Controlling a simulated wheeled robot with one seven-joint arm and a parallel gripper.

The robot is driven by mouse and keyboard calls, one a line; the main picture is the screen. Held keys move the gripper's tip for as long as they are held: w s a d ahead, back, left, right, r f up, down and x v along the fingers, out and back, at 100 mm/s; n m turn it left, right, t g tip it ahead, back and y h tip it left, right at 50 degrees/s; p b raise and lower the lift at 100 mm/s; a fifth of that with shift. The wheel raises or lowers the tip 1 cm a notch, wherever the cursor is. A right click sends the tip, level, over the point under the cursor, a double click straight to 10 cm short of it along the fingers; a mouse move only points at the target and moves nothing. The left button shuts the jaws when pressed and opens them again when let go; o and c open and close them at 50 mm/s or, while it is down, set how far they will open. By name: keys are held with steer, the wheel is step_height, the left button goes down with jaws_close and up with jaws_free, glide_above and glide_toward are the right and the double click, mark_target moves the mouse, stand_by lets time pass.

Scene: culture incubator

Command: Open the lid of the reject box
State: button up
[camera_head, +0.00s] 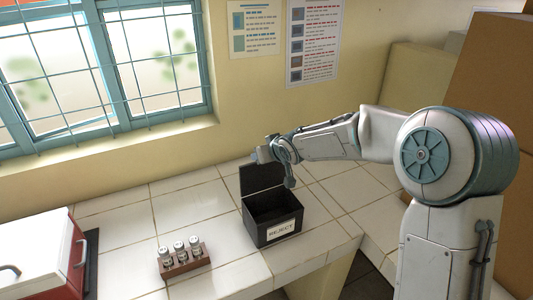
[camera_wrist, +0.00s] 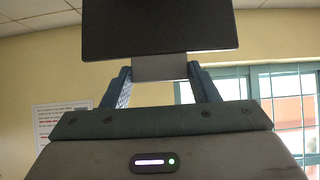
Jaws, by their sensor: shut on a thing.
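The black reject box (camera_head: 272,222) stands on the white tiled counter with a "REJECT" label on its front. Its lid (camera_head: 262,177) is raised, standing about upright at the back edge, and the box interior shows open. In the wrist view the dark lid panel (camera_wrist: 160,28) fills the top middle, with a grey tab (camera_wrist: 160,67) below it. My gripper (camera_wrist: 160,80) has its two blue fingers on either side of that tab, shut on it. In the head view my gripper (camera_head: 262,156) is at the lid's top edge, and the fingertips are too small to make out.
A wooden rack with several capped vials (camera_head: 180,260) stands left of the box. A red and white case (camera_head: 45,255) is at the far left. A barred window (camera_head: 110,70) and wall posters (camera_head: 313,42) are behind. Clear tiles lie around the box.

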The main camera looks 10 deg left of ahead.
steer(key=o, duration=1.2)
steer(key=shift+a+r, duration=0.15)
steer(key=shift+r, duration=0.1)
steer(key=shift+c, duration=0.2)
steer(key=shift+o, duration=1.2)
steer(key=shift+s, duration=0.15)
steer(key=p+v, duration=0.4)
steer(key=v, duration=1)
steer(key=shift+f, duration=0.15)
steer(key=shift+f, duration=0.1)
